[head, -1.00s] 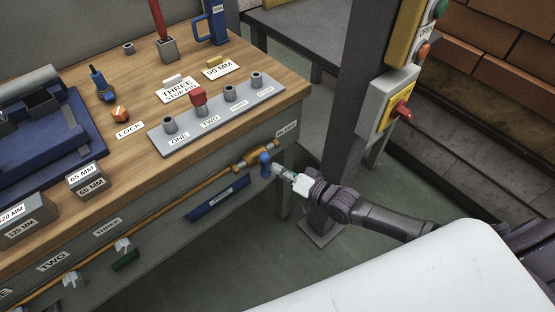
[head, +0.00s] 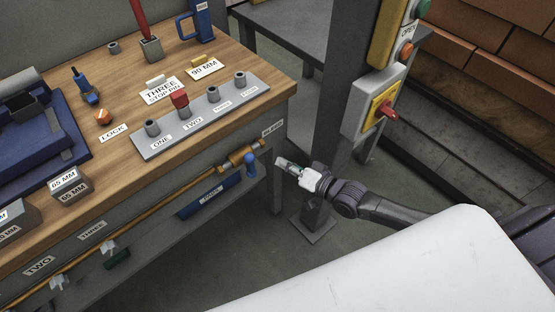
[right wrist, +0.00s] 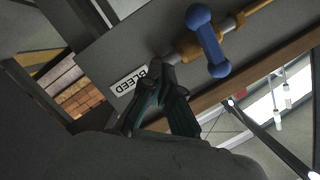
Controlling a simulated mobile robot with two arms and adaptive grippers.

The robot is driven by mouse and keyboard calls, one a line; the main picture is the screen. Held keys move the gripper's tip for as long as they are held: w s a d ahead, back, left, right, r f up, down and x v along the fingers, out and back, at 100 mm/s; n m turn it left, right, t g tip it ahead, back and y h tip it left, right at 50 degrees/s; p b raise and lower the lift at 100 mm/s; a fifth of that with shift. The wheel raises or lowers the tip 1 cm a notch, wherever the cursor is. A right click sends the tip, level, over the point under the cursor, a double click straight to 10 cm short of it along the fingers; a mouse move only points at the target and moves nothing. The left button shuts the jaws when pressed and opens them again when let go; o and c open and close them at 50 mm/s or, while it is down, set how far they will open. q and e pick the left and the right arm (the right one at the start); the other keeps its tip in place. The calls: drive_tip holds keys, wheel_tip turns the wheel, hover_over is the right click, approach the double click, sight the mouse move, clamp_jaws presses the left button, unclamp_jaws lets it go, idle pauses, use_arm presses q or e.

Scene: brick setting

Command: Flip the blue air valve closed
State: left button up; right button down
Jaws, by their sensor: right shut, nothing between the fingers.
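The blue air valve handle (head: 251,164) sits on the brass pipe fitting under the bench's front edge, near the BLEED label (head: 272,129). In the right wrist view the blue handle (right wrist: 208,42) is a bar with rounded ends, lying across the pipe line. My right gripper (head: 281,162) is just right of the handle in the head view, with a small gap. The right wrist view shows its fingers (right wrist: 165,80) shut and empty beside the BLEED label, apart from the handle. My left gripper is not in view.
The wooden bench (head: 120,75) carries a grey block with a red peg (head: 180,101) and several sockets. A grey post with a control box (head: 372,110) and red knob stands right of the bench.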

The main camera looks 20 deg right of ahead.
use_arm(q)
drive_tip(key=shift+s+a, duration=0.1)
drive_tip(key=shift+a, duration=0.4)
use_arm(e)
drive_tip(key=f+v, duration=0.1)
drive_tip(key=v, duration=0.6)
drive_tip(key=shift+r, duration=0.4)
